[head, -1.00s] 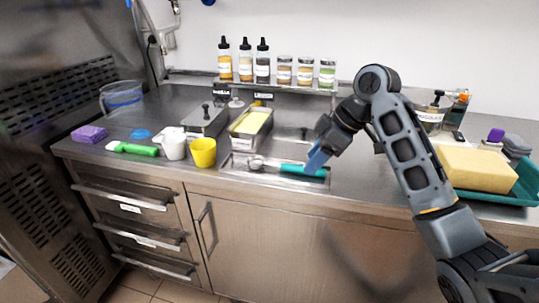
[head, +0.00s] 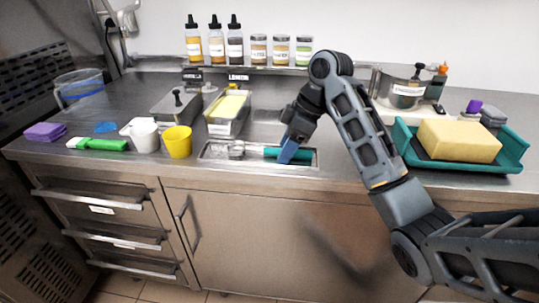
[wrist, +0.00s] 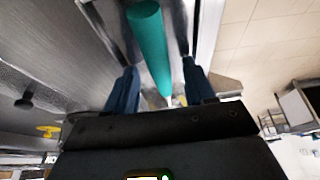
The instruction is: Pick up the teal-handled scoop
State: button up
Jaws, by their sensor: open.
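The teal-handled scoop lies in a shallow steel tray (head: 212,158) at the counter's front; its teal handle (head: 272,153) points right and its metal bowl (head: 237,149) is at the left. My gripper (head: 289,152) is over the handle, fingers pointing down. In the wrist view the teal handle (wrist: 150,45) runs between my two blue fingers (wrist: 160,88), with space visible on both sides. The gripper is open. In the head view the fingers hide part of the handle.
A yellow cup (head: 178,143) and a white jug (head: 142,135) stand left of the tray. A steel pan with yellow contents (head: 222,128) is behind it. A teal tray (head: 512,150) with a yellow sponge block (head: 460,141) is at the right.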

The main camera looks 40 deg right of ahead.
dwell(0.4)
grip_shut()
dwell(0.4)
